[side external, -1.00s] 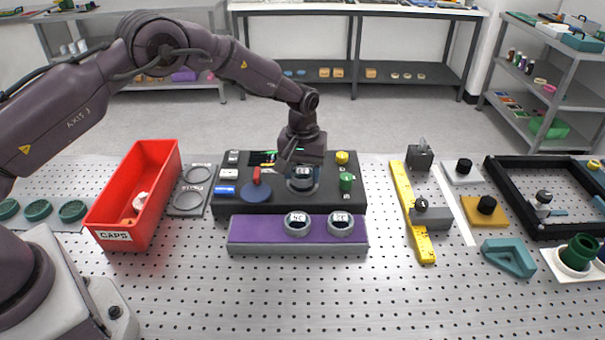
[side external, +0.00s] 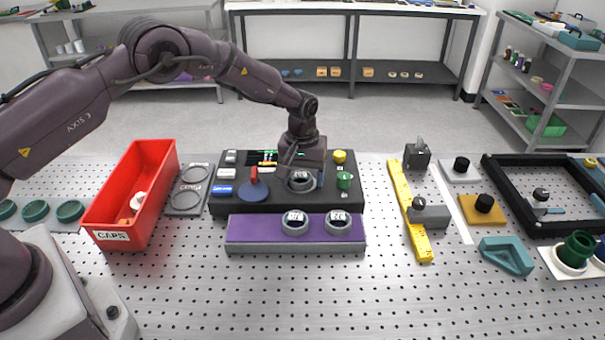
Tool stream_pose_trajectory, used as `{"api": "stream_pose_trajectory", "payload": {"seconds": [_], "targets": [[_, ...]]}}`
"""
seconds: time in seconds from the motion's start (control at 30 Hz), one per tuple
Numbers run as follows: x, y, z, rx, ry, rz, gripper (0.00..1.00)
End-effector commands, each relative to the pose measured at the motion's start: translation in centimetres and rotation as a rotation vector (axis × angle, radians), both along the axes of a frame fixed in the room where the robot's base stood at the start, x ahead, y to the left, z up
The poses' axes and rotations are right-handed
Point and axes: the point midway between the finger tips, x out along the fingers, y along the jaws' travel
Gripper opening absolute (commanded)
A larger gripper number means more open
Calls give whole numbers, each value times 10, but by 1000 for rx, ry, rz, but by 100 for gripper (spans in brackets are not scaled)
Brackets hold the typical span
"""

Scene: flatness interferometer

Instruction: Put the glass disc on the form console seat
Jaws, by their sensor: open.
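The black console (side external: 232,206) stands at the middle of the perforated table. A round disc in a grey ring (side external: 301,181) with a dark label sits on the console's top, right of centre. My gripper (side external: 300,172) is open and directly above and behind this disc; whether its fingers touch the disc cannot be told. The seat beneath the disc is hidden. Two similar labelled discs, a left one (side external: 295,222) and a right one (side external: 338,222), sit on the purple block (side external: 265,232) in front of the console.
A red caps bin (side external: 107,216) and a grey two-ring plate (side external: 188,188) stand left of the console. The console carries a red lever (side external: 254,176), a yellow knob (side external: 340,157) and a green knob (side external: 344,180). A yellow bar (side external: 407,205) lies to the right. The front table is clear.

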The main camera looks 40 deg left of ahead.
Motion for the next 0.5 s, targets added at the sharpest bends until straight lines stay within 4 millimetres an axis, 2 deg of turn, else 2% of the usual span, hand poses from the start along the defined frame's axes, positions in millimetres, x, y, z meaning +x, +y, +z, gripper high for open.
{"api": "stream_pose_trajectory", "payload": {"seconds": [0.03,0.27,0.37,0.5], "targets": [[-7,11,-10,18,25,5,79],[-7,12,-9,19,26,5,79],[-7,12,-3,19,26,6,79],[-5,10,21,16,19,5,79]]}}
